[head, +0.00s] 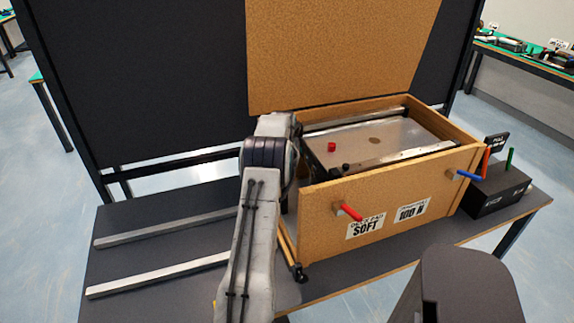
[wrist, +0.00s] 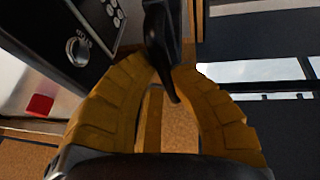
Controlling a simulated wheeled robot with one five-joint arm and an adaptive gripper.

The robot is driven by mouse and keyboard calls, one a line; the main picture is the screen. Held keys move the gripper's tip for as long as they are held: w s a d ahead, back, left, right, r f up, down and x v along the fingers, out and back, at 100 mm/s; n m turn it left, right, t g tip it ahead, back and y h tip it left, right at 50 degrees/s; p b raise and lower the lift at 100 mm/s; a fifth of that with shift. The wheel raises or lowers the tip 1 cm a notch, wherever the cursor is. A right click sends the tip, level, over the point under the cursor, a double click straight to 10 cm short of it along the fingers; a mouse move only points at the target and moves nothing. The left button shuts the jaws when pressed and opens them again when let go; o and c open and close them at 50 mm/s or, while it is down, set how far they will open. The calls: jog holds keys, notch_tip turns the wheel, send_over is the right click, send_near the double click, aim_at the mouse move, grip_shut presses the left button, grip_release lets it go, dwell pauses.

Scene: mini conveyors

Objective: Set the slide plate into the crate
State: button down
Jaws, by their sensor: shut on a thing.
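The slide plate (head: 380,140) is a flat silver plate with a red knob (head: 331,147) and a dark left end. It lies level within the top of the tan wooden crate (head: 400,203); whether it rests fully down I cannot tell. In the wrist view, a silver surface with a red part (wrist: 40,104) and a black panel with a round dial (wrist: 77,50) show at left. My gripper (wrist: 168,78) is shut on a dark upright handle, which seems to belong to the plate. In the head view my arm hides the gripper at the crate's left end.
The crate's tan lid (head: 340,50) stands open at the back. Red (head: 347,211) and blue (head: 468,175) pegs stick out of its front. Two metal rails (head: 160,272) lie on the dark bench at left. A black box (head: 490,197) with coloured levers stands at right.

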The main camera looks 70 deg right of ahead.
jog(key=shift+w+f, duration=0.1)
jog(key=c, duration=1)
grip_release()
jog(key=shift+w, duration=0.1)
jog(key=v, duration=1.2)
